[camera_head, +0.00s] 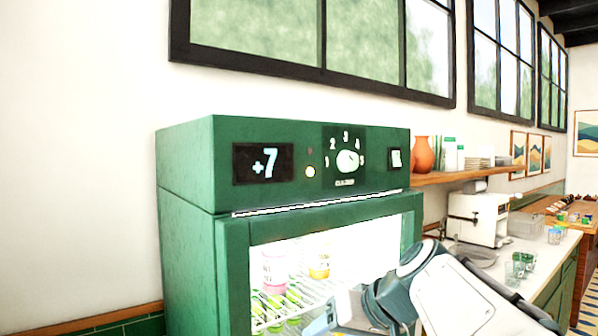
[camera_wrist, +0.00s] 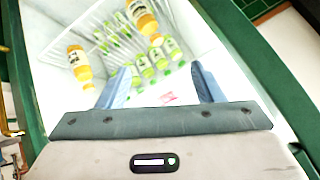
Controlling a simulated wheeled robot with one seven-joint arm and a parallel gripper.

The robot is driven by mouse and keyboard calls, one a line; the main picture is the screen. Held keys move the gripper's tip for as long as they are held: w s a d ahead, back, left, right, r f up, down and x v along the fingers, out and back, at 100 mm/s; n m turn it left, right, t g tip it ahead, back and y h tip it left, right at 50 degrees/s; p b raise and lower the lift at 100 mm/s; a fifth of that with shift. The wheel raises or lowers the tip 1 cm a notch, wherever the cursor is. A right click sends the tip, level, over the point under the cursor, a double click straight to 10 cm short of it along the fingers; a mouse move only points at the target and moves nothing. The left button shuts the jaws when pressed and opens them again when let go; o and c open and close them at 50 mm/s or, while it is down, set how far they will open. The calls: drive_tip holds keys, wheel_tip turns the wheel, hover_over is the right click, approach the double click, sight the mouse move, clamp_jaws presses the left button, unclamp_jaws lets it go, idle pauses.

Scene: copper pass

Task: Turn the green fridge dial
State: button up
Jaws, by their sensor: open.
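The green fridge (camera_head: 190,190) stands at the centre of the head view, with a control panel across its top front. The dial (camera_head: 347,161) is a pale round knob on a dark plate, ringed by numbers from 1 to 5. A display (camera_head: 263,163) left of it reads +7. My gripper (camera_head: 335,318) is low in the head view, below the dial and in front of the lit fridge interior, touching nothing that I can make out. In the wrist view my gripper (camera_wrist: 165,85) is open and empty, its fingers pointing at the shelves. The dial is not in the wrist view.
Bottles (camera_wrist: 143,17) and jars (camera_head: 275,268) stand on the fridge's wire shelves. Right of the fridge are a shelf with an orange vase (camera_head: 424,155) and a counter with a white machine (camera_head: 478,217).

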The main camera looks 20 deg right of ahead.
drive_tip(key=w+d+r+n+t, duration=0.1)
drive_tip(key=d+r+t, duration=0.1)
drive_tip(key=d+r, duration=0.3)
drive_tip(key=w+d+r+t, duration=0.2)
drive_tip(key=r, duration=0.5)
drive_tip(key=n+t+y, duration=0.1)
drive_tip(key=n+t, duration=0.3)
drive_tip(key=t, duration=0.1)
approach(353, 163)
drive_tip(key=p+x, duration=0.4)
drive_tip(key=x, duration=0.4)
drive_tip(key=shift+w, duration=0.25)
drive_tip(key=shift+f, duration=0.1)
drive_tip(key=c, duration=1)
